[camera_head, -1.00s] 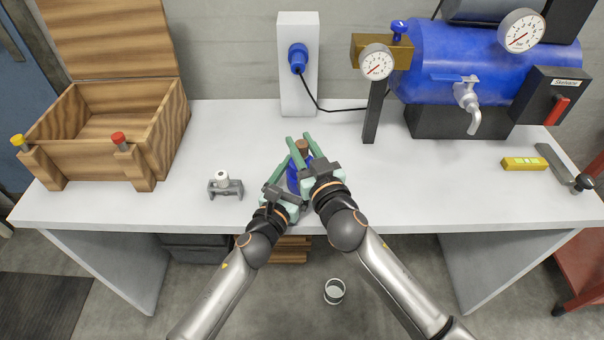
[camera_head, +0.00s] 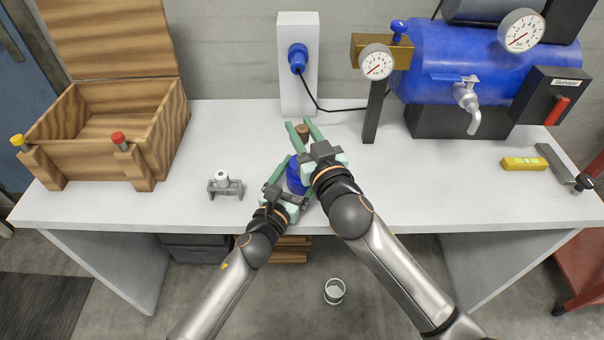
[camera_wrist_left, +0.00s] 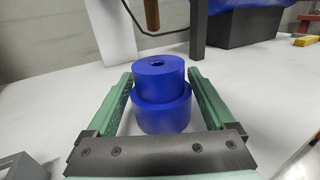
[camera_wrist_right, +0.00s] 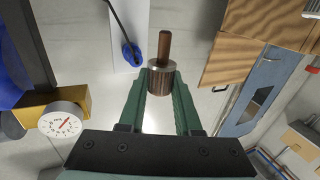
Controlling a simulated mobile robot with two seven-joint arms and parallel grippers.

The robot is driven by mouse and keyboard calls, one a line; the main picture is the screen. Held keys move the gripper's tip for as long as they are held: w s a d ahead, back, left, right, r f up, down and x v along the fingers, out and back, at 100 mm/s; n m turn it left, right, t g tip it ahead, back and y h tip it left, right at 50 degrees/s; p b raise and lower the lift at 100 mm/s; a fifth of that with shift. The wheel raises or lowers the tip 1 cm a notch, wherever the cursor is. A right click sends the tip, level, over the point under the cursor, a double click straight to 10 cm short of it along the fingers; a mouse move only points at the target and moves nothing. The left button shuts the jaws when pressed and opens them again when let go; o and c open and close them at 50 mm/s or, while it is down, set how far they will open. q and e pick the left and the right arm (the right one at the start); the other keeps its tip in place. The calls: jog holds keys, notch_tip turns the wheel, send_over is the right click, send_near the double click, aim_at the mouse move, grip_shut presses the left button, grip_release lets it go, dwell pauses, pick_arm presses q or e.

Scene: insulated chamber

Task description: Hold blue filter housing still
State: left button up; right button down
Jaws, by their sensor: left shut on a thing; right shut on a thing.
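The blue filter housing (camera_head: 294,180) stands on the bench in front of me, partly hidden by my arms in the head view. In the left wrist view it is a stepped blue cylinder (camera_wrist_left: 162,112) with a hole in its top, upright between the fingers. My left gripper (camera_head: 297,172) is shut on it. My right gripper (camera_head: 300,129) is shut on a brown cylinder (camera_head: 303,131). In the right wrist view this cylinder (camera_wrist_right: 160,85) has a grey collar and a thinner brown shaft. The brown shaft (camera_wrist_left: 151,14) also shows beyond and above the housing, apart from it.
A small grey bracket with a white cap (camera_head: 224,186) stands left of the grippers. An open wooden box (camera_head: 105,140) is at the left. A gauge post (camera_head: 373,112) and blue tank (camera_head: 460,60) stand behind right.

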pick_arm(q)
jog(key=shift+s+f, duration=0.1)
jog(key=shift+f, duration=0.4)
pick_arm(e)
jog(key=shift+r, duration=0.2)
pick_arm(q)
jog(key=o, duration=1.3)
jog(key=shift+r, duration=0.15)
pick_arm(e)
jog(key=shift+w, duration=0.1)
pick_arm(q)
jog(key=shift+r, duration=0.1)
jog(key=shift+v, duration=1.2)
pick_arm(e)
jog(key=shift+r, duration=0.1)
pick_arm(q)
jog(key=shift+v, duration=3.25)
